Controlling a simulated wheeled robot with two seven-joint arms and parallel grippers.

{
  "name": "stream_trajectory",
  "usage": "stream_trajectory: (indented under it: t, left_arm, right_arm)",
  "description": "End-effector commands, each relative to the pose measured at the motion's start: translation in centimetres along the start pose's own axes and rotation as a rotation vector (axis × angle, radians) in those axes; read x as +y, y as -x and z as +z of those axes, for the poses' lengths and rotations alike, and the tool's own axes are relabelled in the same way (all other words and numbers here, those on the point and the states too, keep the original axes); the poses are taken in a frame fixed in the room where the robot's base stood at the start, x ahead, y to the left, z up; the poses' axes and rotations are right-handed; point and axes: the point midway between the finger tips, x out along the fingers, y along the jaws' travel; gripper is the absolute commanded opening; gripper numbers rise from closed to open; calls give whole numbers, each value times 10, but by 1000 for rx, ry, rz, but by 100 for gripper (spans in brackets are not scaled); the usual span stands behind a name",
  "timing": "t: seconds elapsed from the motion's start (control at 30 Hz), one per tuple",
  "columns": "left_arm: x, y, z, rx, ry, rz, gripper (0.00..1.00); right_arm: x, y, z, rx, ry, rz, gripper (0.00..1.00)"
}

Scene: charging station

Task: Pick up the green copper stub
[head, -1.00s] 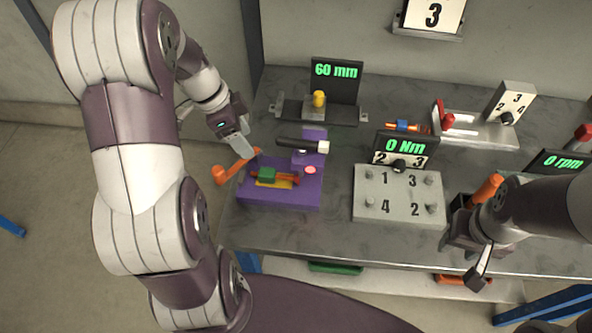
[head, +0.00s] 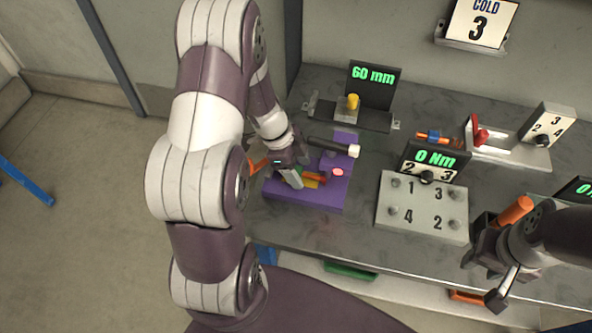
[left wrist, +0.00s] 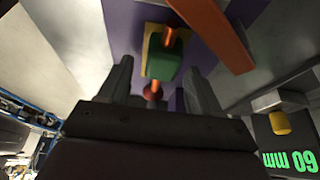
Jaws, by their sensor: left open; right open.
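The green copper stub is a copper rod with a green block on it. In the left wrist view the green block (left wrist: 165,60) lies between the two open fingers of my left gripper (left wrist: 159,66), with no visible contact. In the head view my left gripper (head: 290,178) is over the left part of the purple fixture (head: 322,196) and hides most of the stub. Only its copper end (head: 319,177) shows clearly, above a yellow pad (head: 311,184). My right gripper (head: 484,280) is open at the table's front right, near an orange cylinder (head: 515,210).
An orange lever (left wrist: 212,32) runs close beside the stub. A black bar with a white tip (head: 354,151) extends over the fixture's back. The 60 mm gauge (head: 374,85) stands behind, and a grey numbered plate (head: 424,208) is to the right.

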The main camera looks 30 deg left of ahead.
Motion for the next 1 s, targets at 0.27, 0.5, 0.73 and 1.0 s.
stream_trajectory:
  t: [0.27,0.5,0.73,1.0]
  left_arm:
    - [0,-1,0,0,0,-1,41]
    - [0,-1,0,0,1,0,6]
    - [-1,4,-2,1,1,-2,6]
    - [37,9,-4,1,2,-1,6]
  right_arm:
    - [0,0,0,0,0,0,43]
    - [0,0,0,0,0,0,43]
    - [0,-1,0,0,0,0,43]
    - [0,-21,3,0,0,0,43]
